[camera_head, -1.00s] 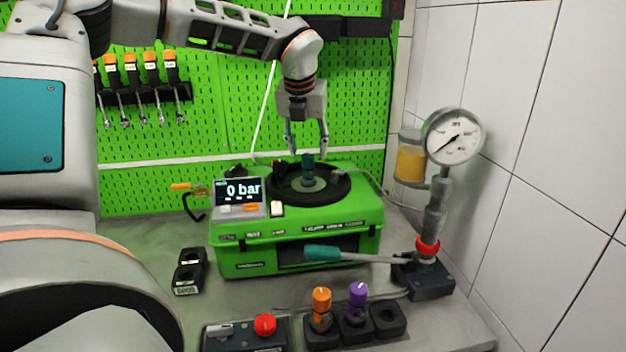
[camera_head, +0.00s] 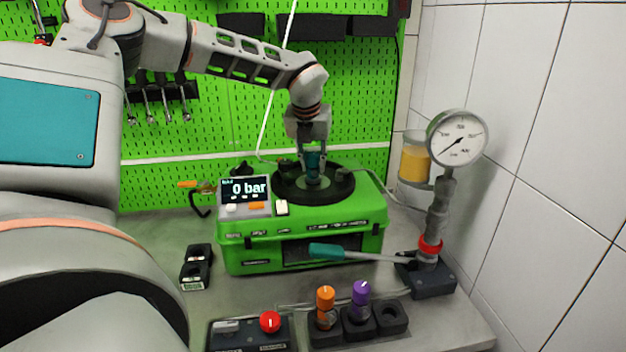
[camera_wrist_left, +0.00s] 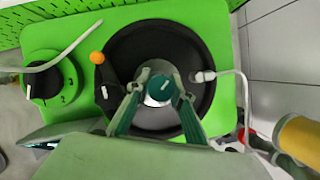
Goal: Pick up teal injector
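The teal injector (camera_head: 313,160) stands upright in the middle of the round black well on top of the green test bench (camera_head: 300,222). Its round teal cap shows from above in the left wrist view (camera_wrist_left: 160,88). My left gripper (camera_head: 314,168) points straight down over it, with one finger on each side of the cap. In the left wrist view the fingertips (camera_wrist_left: 162,80) lie close beside the cap; whether both touch it I cannot tell. The injector's lower part is partly hidden. My right gripper is not in view.
A display reading 0 bar (camera_head: 244,190) stands left of the well. A hand pump with a gauge (camera_head: 457,138) stands at right, its teal-handled lever (camera_head: 328,250) reaching across the bench front. Orange (camera_head: 326,300) and purple (camera_head: 361,295) injectors stand in black holders in front.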

